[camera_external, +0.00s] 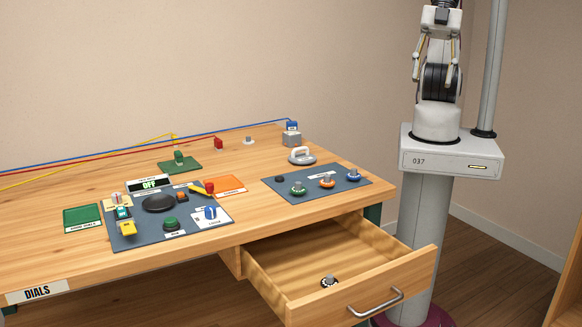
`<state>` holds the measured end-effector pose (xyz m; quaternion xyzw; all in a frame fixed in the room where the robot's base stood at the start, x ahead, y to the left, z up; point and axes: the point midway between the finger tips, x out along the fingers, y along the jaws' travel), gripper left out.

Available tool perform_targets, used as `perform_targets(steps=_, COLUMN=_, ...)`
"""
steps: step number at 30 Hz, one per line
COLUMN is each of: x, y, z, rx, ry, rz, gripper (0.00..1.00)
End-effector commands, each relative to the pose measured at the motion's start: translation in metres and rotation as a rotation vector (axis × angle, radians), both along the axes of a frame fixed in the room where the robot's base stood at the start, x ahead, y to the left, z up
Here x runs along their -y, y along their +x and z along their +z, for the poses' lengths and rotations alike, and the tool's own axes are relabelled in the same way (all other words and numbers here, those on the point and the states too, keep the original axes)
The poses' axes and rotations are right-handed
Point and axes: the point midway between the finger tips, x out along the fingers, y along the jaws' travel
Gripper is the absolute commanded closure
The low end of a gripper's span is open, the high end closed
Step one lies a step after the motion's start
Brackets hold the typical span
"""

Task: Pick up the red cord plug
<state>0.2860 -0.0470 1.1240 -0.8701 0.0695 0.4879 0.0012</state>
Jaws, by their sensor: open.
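The red cord plug (218,143) stands upright near the back of the wooden table, at the end of a thin red cord running off to the left. My gripper (433,77) is at the upper right, pointing down in front of my own arm. Its two fingers are spread apart with nothing seen between them. It is far to the right of the red plug and well apart from it.
A blue plug (292,126) sits on a grey block (291,139), its blue cord passing behind the red plug. A yellow cord (95,160) lies left. A green pad (180,165) is in front. An open drawer (340,275) juts out at the front right.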

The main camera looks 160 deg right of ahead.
Motion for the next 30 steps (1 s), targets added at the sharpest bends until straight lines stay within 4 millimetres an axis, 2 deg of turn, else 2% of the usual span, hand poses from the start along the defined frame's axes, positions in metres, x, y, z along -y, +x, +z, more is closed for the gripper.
perform_targets(steps=6, x=0.062, y=0.04, z=0.008, rx=0.049, ry=-0.077, rz=-0.122, gripper=0.54)
perform_targets(steps=15, x=0.155, y=0.078, z=0.015, rx=0.112, ry=-0.18, rz=-0.252, gripper=0.54)
perform_targets(steps=22, x=0.229, y=0.094, z=0.014, rx=0.15, ry=-0.25, rz=-0.328, gripper=0.54)
perform_targets(steps=30, x=0.317, y=0.097, z=0.004, rx=0.187, ry=-0.317, rz=-0.395, gripper=0.54)
